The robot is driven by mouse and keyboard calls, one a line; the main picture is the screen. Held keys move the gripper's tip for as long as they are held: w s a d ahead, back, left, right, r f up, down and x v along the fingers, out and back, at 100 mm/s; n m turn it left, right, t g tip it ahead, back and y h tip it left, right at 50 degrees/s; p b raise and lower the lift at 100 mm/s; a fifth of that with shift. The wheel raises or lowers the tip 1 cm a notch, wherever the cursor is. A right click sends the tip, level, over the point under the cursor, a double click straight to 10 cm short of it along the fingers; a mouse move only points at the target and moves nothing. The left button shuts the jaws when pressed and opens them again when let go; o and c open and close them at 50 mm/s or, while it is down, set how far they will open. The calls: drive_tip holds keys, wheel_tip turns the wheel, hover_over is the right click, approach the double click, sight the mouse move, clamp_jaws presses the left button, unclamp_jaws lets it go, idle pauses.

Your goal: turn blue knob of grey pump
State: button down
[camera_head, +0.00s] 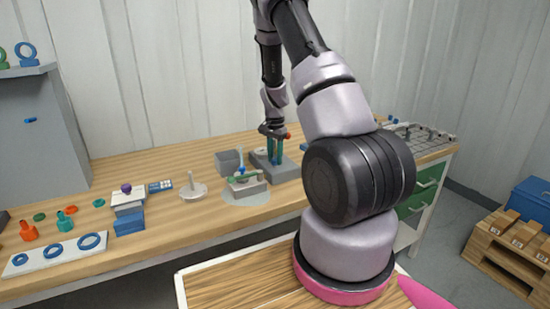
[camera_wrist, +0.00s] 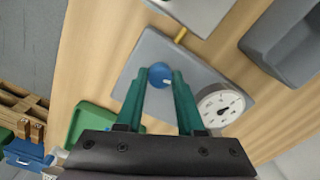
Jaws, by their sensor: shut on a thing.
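The grey pump (camera_wrist: 195,72) lies under my gripper in the wrist view, with its blue knob (camera_wrist: 154,74) on top. My gripper (camera_wrist: 159,77) has its two teal fingers on either side of the knob and is shut on it. A round white dial gauge (camera_wrist: 220,104) sits at one side of the pump. In the head view, my gripper (camera_head: 275,157) points down over the grey pump (camera_head: 288,171) on the workbench. The knob cannot be made out there behind the fingers.
Left of the pump on the workbench (camera_head: 150,239) are a grey open box (camera_head: 229,161), a grey block with a green lever (camera_head: 246,188) and a white dish with a stem (camera_head: 193,192). A wire rack (camera_head: 425,136) lies at the right end.

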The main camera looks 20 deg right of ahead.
drive_tip(key=n, duration=0.3)
drive_tip(key=shift+n, duration=0.4)
drive_tip(key=n, duration=0.3)
drive_tip(key=shift+n, duration=0.3)
drive_tip(key=n, duration=0.3)
drive_tip(key=shift+n, duration=2.1)
drive_tip(key=c, duration=0.5)
unclamp_jaws()
drive_tip(key=shift+r, duration=0.1)
